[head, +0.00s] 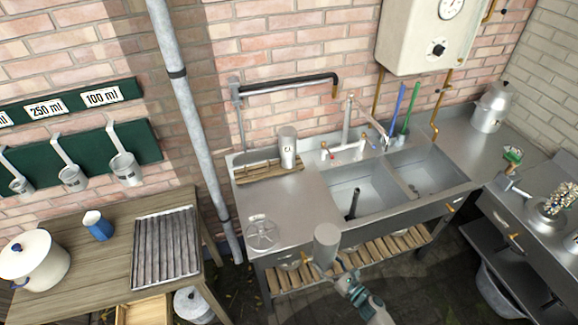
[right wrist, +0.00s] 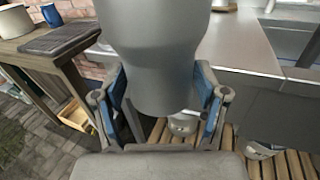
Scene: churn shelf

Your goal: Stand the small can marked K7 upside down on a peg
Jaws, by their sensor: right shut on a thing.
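A plain grey metal can (head: 327,238) is held up by my right gripper (head: 325,268) in front of the steel sink counter. In the right wrist view the can (right wrist: 160,35) has its wide part up, and its narrower part lies between the two blue-padded fingers (right wrist: 163,100). No K7 mark shows on the sides I see. Another grey can (head: 287,150) with a dark mark stands on a slatted wooden rack (head: 256,172) at the counter's back left. I cannot make out a peg for certain. My left gripper is out of view.
A flat wheel-like metal fitting (head: 262,235) lies at the counter's front left. Two sink basins (head: 362,190) and a tap (head: 347,125) are to the right. The wooden table (head: 105,262) at left holds a white pot, blue cup and ridged tray. The counter's left middle is clear.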

